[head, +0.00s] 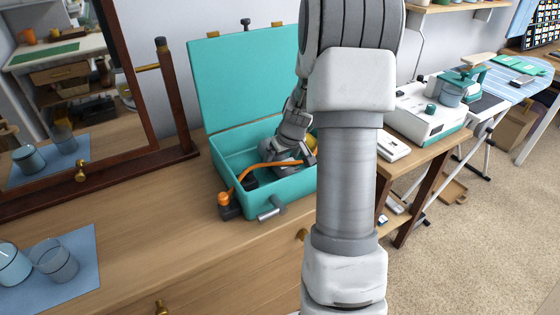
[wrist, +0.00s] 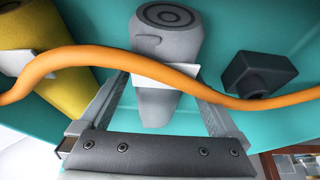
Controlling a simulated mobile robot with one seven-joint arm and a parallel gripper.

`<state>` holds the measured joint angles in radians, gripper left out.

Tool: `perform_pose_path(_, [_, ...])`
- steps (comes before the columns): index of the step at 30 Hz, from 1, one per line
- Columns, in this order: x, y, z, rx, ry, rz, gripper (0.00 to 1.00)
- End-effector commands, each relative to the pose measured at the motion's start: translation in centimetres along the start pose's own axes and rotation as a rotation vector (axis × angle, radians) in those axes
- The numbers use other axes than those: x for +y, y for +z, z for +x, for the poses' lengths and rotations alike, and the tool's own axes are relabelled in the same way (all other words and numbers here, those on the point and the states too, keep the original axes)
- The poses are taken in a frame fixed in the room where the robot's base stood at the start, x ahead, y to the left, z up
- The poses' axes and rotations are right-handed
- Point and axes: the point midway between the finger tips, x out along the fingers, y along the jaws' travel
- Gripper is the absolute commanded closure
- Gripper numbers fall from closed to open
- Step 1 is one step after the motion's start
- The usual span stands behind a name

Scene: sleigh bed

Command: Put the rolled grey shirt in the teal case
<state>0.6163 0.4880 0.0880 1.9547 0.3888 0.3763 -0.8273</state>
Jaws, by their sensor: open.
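The teal case (head: 222,182) stands open on the wooden dresser, its lid raised at the back. My gripper (head: 284,160) reaches down into the case. In the wrist view, the rolled grey shirt (wrist: 165,40), with a spiral end and a white band, lies against the teal interior. My gripper's fingers (wrist: 160,92) are open, one on each side of the roll's lower part; I cannot tell whether they touch it. An orange cable (wrist: 75,58) crosses in front of the roll and the fingertips. In the head view my arm hides the case's right side.
A yellow roll (wrist: 30,35) with a white band and a dark grey block (wrist: 258,74) lie beside the grey roll.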

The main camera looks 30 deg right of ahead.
Motion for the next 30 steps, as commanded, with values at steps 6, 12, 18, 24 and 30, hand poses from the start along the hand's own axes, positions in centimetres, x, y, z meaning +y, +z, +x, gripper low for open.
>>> perform_pose_path(6, [0.0,-0.2,-1.3,0.002,0.001,0.0,0.02])
perform_pose_path(12, [0.1,-0.3,-5.5,0.004,0.003,0.001,0.02])
perform_pose_path(18, [0.1,-0.2,-9.4,0.003,0.003,0.0,0.02])
perform_pose_path(24, [0.0,-0.1,-11.8,0.0,0.0,0.0,0.02])
perform_pose_path(30, [0.0,-0.1,-12.3,0.0,0.0,0.001,0.02])
